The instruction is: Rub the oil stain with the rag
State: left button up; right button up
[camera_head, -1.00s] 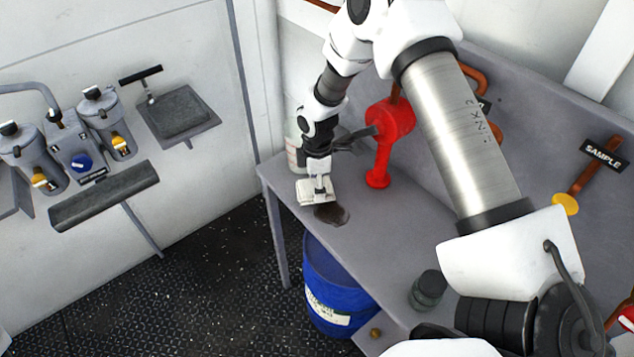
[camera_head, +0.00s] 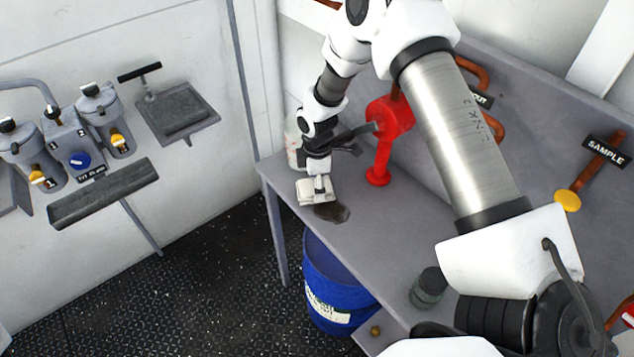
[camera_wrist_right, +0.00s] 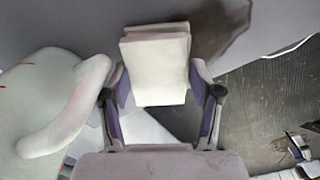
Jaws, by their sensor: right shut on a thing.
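The rag (camera_head: 313,190) is a folded off-white pad at the left end of the grey bench. My right gripper (camera_head: 318,185) is shut on it from above. In the right wrist view the rag (camera_wrist_right: 155,65) sits between the two fingers of the gripper (camera_wrist_right: 158,88). The oil stain (camera_head: 332,212) is a dark brown patch on the bench top, just right of and nearer than the rag. It also shows in the right wrist view (camera_wrist_right: 215,25), beside the rag and partly hidden by it. My left gripper is not in view.
A red pump-like fixture (camera_head: 382,150) stands behind the stain. A pale container (camera_head: 294,140) is behind the gripper at the bench's left end. A dark jar (camera_head: 428,288) stands toward the front. A blue drum (camera_head: 335,285) is below the bench edge.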

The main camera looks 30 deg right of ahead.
jog(key=shift+f, duration=0.4)
